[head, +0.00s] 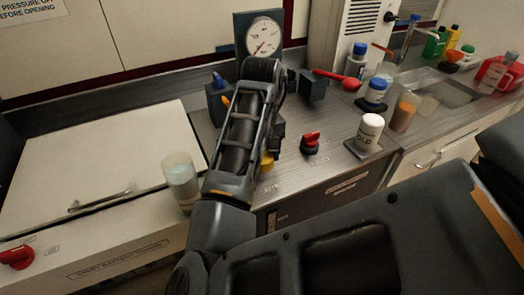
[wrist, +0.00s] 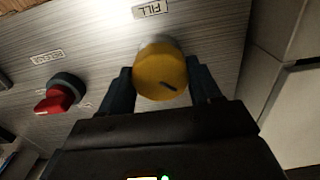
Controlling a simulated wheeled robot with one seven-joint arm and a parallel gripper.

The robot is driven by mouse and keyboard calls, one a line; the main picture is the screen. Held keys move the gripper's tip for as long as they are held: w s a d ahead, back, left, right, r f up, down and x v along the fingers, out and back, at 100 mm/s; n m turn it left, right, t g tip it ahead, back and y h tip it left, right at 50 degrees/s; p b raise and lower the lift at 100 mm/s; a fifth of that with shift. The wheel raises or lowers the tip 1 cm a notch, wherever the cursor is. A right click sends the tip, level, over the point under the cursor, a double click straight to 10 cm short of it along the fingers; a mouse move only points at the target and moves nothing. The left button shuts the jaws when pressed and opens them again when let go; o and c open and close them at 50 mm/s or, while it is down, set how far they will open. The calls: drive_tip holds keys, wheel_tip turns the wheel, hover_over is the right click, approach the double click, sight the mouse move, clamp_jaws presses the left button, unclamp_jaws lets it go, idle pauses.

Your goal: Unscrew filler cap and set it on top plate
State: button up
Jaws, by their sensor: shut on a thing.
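In the wrist view the yellow filler cap (wrist: 160,72) sits between the two fingers of my gripper (wrist: 160,92), which is shut on it. The cap has a dark mark near its lower edge. A label reading FILL (wrist: 150,9) is on the brushed metal top plate (wrist: 95,28) beside it. In the head view my arm covers most of the cap, and only a yellow bit (head: 267,163) shows at the arm's right edge. The top plate (head: 300,185) shows there around it. I cannot tell whether the cap is seated or raised.
A red knob (head: 310,142) stands right of the cap on the plate. A white jar (head: 369,131) stands farther right. A glass of pale liquid (head: 181,180) is left of my arm. Behind stand a pressure gauge (head: 263,37) and a red-handled valve (head: 338,79). The plate's front strip is bare.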

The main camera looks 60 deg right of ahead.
drive_tip(key=n+p, duration=0.2)
drive_tip(key=n, duration=0.1)
drive_tip(key=n+p, duration=0.1)
drive_tip(key=shift+s+r+n+p, duration=0.1)
drive_tip(key=shift+r+n+p, duration=0.2)
drive_tip(key=shift+n, duration=0.1)
drive_tip(key=shift+f+n, duration=0.35)
drive_tip(key=shift+n, duration=1.35)
drive_tip(key=o, duration=0.9)
